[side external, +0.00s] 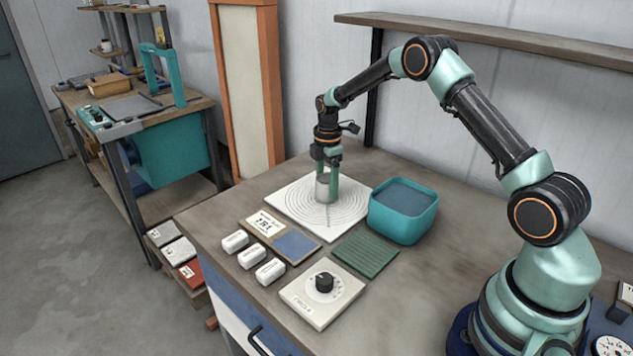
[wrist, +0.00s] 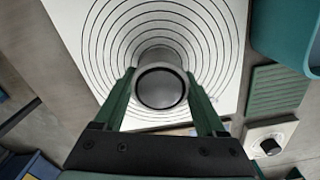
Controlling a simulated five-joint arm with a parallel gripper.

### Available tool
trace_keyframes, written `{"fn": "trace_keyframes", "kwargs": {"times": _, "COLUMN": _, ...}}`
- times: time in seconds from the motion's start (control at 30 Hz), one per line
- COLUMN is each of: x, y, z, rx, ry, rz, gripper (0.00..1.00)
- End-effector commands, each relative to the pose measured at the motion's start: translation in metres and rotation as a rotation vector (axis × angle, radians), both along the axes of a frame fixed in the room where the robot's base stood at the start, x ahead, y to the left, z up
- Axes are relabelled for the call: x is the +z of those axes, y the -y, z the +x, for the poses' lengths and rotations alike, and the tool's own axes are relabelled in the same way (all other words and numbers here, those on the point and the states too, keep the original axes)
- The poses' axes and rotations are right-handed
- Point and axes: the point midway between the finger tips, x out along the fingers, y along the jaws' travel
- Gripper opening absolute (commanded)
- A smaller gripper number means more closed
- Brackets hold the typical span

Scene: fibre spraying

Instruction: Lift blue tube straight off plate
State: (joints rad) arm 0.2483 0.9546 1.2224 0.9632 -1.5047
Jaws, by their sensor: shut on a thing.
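A grey, metallic-looking open tube (side external: 322,189) stands upright near the middle of the white plate (side external: 284,203), which is marked with dark concentric rings. No blue tube shows; this one looks grey. My gripper (side external: 328,181) points straight down over the plate, its green fingers on either side of the tube. In the wrist view, the fingers (wrist: 160,82) are shut on the tube (wrist: 160,69), and I look into its round dark-rimmed mouth. I cannot tell whether the tube's foot touches the plate.
A teal tub (side external: 402,213) stands close to the plate's right. A green ribbed mat (side external: 365,254), a dial box (side external: 322,296), a blue pad (side external: 296,244), a label card (side external: 264,223) and white blocks (side external: 252,256) lie in front. A shelf (side external: 480,38) runs behind.

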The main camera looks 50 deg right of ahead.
Motion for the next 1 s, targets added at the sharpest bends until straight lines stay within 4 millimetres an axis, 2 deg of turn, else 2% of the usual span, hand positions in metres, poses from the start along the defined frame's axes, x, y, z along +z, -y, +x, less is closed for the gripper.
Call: {"fn": "trace_keyframes", "kwargs": {"times": 1.0, "x": 0.024, "y": 0.0, "z": 0.0, "rx": 0.0, "ry": -0.001, "rz": 0.0, "gripper": 0.0}}
